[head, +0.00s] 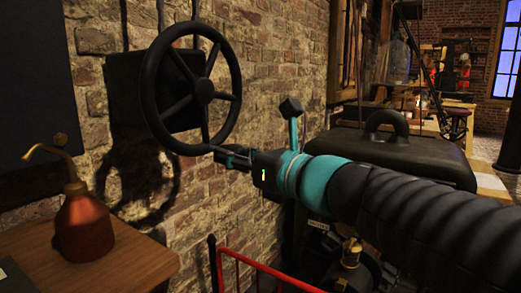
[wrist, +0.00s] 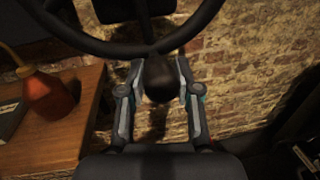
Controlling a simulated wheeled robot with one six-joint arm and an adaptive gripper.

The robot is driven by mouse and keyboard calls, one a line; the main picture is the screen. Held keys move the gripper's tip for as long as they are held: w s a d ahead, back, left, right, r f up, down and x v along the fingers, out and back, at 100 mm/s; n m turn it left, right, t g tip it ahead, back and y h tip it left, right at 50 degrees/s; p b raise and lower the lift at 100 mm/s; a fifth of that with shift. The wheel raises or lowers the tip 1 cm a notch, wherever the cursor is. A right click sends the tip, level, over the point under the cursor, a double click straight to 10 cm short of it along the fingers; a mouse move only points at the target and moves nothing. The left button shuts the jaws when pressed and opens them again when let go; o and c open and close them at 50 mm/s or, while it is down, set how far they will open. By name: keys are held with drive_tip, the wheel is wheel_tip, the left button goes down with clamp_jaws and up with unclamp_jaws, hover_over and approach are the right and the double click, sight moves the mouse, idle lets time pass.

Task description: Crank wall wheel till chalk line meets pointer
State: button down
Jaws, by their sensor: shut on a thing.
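The black spoked wall wheel (head: 205,92) is mounted on a dark box (head: 128,80) on the brick wall. Its rim also crosses the top of the wrist view (wrist: 98,48). My gripper (head: 222,153) is at the wheel's lower rim. In the wrist view, my gripper (wrist: 158,80) has its two fingers on either side of a dark rounded handle (wrist: 158,82) below the rim, and is shut on it. I cannot make out a chalk line or a pointer in either view.
A copper oil can (head: 84,225) with a curved spout stands on a wooden table (head: 130,262) at the lower left. A red rail (head: 265,270) is below my arm. A dark case with a handle (head: 400,155) is behind my arm.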

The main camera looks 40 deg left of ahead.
drive_tip(key=shift+s, duration=0.1)
drive_tip(key=c, duration=0.8)
unclamp_jaws()
drive_tip(key=shift+r, duration=0.1)
drive_tip(key=d, duration=1.2)
drive_tip(key=shift+s, duration=0.4)
